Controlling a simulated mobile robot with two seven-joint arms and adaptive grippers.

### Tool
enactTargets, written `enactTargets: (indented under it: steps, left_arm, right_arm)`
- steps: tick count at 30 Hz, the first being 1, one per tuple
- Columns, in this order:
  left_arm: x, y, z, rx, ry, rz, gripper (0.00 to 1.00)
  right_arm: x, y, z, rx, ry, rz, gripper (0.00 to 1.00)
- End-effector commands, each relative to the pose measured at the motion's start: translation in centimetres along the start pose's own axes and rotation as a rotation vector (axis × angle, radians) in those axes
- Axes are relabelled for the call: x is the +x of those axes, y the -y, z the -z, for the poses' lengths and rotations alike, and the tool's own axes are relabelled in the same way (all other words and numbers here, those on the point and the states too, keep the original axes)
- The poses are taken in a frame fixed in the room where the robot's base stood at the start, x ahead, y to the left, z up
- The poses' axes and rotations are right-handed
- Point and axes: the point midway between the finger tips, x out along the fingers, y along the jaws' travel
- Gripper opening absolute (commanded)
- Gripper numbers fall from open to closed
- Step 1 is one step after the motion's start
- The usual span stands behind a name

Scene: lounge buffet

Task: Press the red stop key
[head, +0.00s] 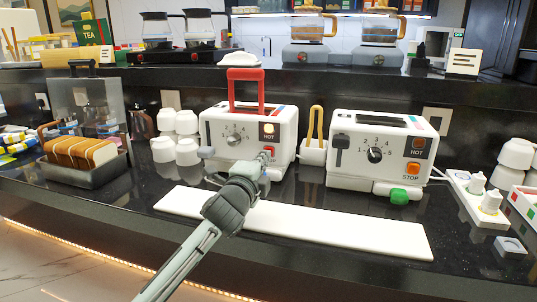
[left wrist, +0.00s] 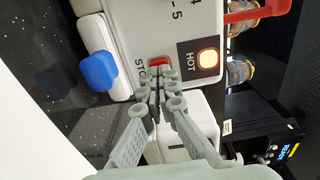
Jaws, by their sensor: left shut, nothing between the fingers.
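The red stop key (left wrist: 158,61) is on the front of the left white toaster (head: 221,128), under a lit HOT lamp (head: 268,130). My left gripper (head: 265,158) is in front of that key in the head view and partly covers it. In the left wrist view its closed fingertips (left wrist: 163,78) are right at the key's edge, with nothing held. I cannot tell whether they touch the key. My right gripper is not in view.
A second white toaster (head: 369,151) with an orange stop key (head: 413,168) stands to the right. A red rack (head: 246,92) rises from the left toaster. A white board (head: 330,232) lies in front. Cups (head: 187,151) and a bread tray (head: 82,172) are on the left.

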Motion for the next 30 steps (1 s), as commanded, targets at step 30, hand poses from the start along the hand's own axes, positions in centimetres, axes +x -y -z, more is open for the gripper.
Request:
enactTargets:
  steps: [30]
  left_arm:
    - [1.0,0.1,0.0,0.0,0.0,0.0,0.0]
  right_arm:
    - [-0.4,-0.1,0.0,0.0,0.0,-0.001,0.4]
